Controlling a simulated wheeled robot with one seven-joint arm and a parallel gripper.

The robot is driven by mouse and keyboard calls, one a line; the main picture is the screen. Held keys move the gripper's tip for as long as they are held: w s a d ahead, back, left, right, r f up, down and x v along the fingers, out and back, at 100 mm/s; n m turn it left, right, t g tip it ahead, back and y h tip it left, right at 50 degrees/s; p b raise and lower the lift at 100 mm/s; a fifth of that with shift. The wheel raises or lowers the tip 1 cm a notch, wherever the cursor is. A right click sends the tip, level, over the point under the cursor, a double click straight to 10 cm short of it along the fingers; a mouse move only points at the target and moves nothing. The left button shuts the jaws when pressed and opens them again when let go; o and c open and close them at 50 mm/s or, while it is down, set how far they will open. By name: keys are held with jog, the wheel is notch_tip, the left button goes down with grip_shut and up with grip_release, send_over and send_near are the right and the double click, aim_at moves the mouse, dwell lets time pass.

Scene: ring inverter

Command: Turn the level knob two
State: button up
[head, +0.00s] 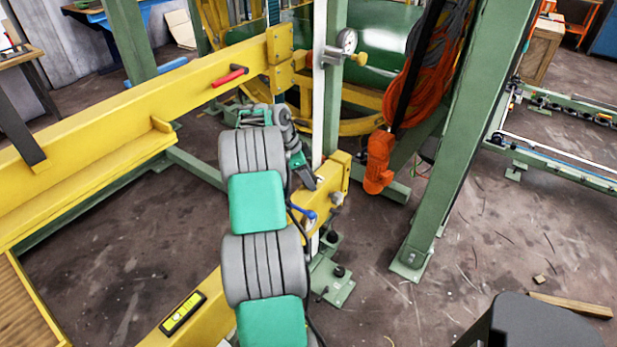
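My arm reaches up the middle of the head view, and my gripper (307,181) is at its end, pointing down beside the yellow beam end. Its fingers are small and partly hidden, so I cannot tell whether they are open or shut. Below it, a green foot plate (328,290) on the floor carries a dark knob (338,271) and a second dark knob (332,237). No number shows, so I cannot tell which is level knob two. The gripper is above both knobs and apart from them. A spirit level (183,312) lies on the yellow frame at lower left.
A blue handle (303,214) sticks out of the yellow beam just below my gripper. A red handle (230,77) is on the upper yellow beam (120,113). A dial gauge (347,40), an orange hook block (378,160) and a green post (450,130) stand right. Floor at right is mostly open.

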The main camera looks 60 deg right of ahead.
jog(key=c, duration=1.1)
jog(key=shift+c, duration=0.2)
jog(key=shift+f+n+b, duration=0.1)
jog(key=shift+n+b, duration=0.2)
jog(key=shift+b, duration=0.1)
